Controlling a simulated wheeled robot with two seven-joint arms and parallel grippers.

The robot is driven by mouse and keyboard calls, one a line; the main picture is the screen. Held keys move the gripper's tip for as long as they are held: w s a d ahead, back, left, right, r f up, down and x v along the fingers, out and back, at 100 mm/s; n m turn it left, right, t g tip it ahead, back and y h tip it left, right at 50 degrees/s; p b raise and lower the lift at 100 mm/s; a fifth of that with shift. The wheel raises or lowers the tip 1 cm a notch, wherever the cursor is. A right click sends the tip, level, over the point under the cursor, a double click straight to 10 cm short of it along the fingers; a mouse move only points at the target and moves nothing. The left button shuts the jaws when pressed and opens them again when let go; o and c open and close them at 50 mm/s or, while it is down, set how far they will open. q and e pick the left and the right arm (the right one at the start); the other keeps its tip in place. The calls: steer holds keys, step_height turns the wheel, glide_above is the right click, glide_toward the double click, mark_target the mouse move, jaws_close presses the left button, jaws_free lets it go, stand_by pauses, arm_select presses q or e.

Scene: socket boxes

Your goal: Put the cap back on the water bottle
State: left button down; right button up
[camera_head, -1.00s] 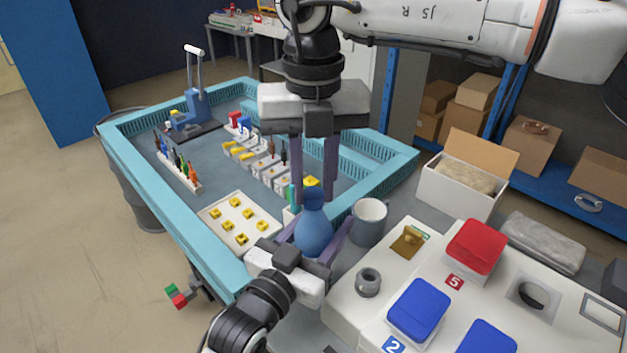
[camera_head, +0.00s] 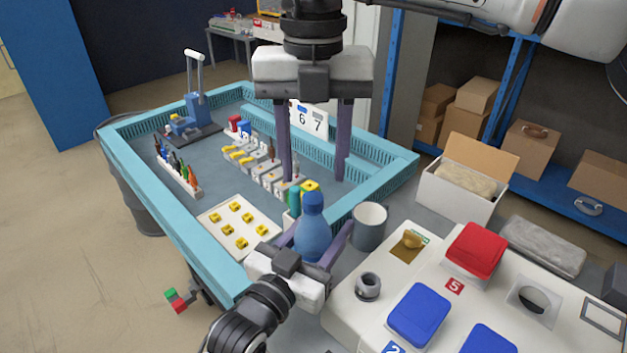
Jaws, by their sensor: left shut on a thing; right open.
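The blue water bottle (camera_head: 313,240) stands upright at the near corner of the teal-edged table. My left gripper (camera_head: 314,232) is shut on its body, with one purple finger on each side. A rounded, slightly lighter blue piece, apparently the cap (camera_head: 312,200), sits on top of the bottle's neck. How firmly it is seated cannot be told. My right gripper (camera_head: 309,181) is open and empty above and just behind the bottle top, its two fingers pointing down and wide apart.
A grey mug (camera_head: 369,227) stands close to the right of the bottle. A green item (camera_head: 294,201) and a yellow item (camera_head: 310,186) are just behind it. A white tray of yellow pieces (camera_head: 214,213) lies to the left. A white panel with blue boxes (camera_head: 419,314) is at right.

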mark_target(304, 256)
step_height(304, 256, up, 7)
stand_by(0.3)
steer(key=shift+r, duration=0.1)
arm_select(q)
steer(key=c, duration=0.8)
jaws_free()
steer(key=shift+o, duration=0.2)
steer(key=v, duration=1)
steer(key=shift+s+a+b, duration=0.1)
steer(key=shift+s+b, duration=0.05)
steer(key=shift+b, duration=0.2)
arm_select(e)
steer(key=shift+f, duration=0.35)
